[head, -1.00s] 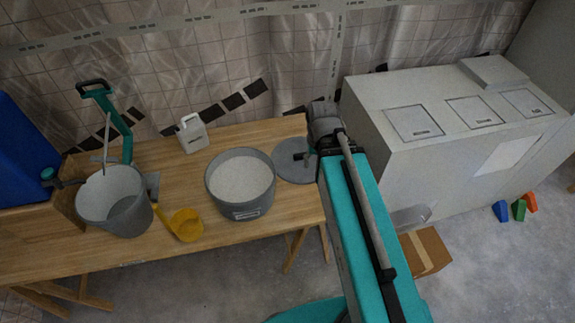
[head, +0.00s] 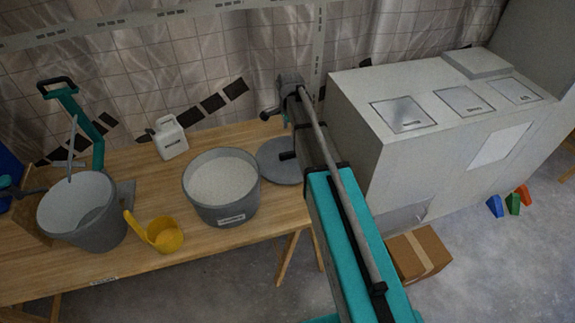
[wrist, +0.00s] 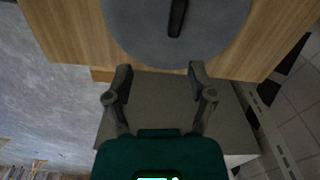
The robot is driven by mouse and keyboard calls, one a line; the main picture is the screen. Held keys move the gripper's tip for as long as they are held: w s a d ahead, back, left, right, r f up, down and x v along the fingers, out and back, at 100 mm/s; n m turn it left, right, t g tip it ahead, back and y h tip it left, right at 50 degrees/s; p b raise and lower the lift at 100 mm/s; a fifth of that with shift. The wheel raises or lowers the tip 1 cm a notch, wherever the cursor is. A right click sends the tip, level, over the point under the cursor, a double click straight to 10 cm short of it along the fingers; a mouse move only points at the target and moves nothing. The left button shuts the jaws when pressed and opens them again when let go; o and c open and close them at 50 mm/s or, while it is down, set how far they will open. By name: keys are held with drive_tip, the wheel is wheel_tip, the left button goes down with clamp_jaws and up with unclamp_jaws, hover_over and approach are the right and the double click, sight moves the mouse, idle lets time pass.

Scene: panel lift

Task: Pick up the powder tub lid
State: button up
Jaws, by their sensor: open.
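The powder tub lid (head: 277,165) is a flat grey disc with a dark bar handle (head: 287,156). It lies on the wooden table near its right end, just right of the grey tub of white powder (head: 221,187). My arm hides part of its right side in the head view. In the wrist view the lid (wrist: 140,38) fills the top middle, with its handle (wrist: 177,17) upright in the picture. My gripper (wrist: 160,72) is open and empty, its fingertips by the lid's near edge in that view, short of the handle.
A grey bucket (head: 85,220), a yellow scoop (head: 161,234) and a white jug (head: 169,138) stand on the table (head: 130,265). A large pale cabinet (head: 440,150) stands close right of my arm. A cardboard box (head: 418,255) and coloured wedges lie on the floor.

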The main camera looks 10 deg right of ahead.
sight(287, 153)
drive_tip(key=w, duration=0.1)
drive_tip(key=w+f+m, duration=0.1)
drive_tip(key=w+m, duration=0.1)
drive_tip(key=shift+w+f+b, duration=0.1)
drive_tip(key=shift+f+b, duration=0.15)
drive_tip(key=shift+b, duration=0.15)
drive_tip(key=shift+f, duration=0.1)
wheel_tip(287, 153, down, 8)
drive_tip(key=b, duration=0.8)
drive_tip(key=shift+f+b, duration=0.2)
drive_tip(key=shift+b, duration=0.15)
drive_tip(key=shift+f, duration=0.15)
drive_tip(key=shift+a+f+b, duration=0.1)
drive_tip(key=shift+f+b, duration=2.35)
drive_tip(key=shift+b, duration=0.15)
drive_tip(key=shift+s, duration=0.2)
clamp_jaws()
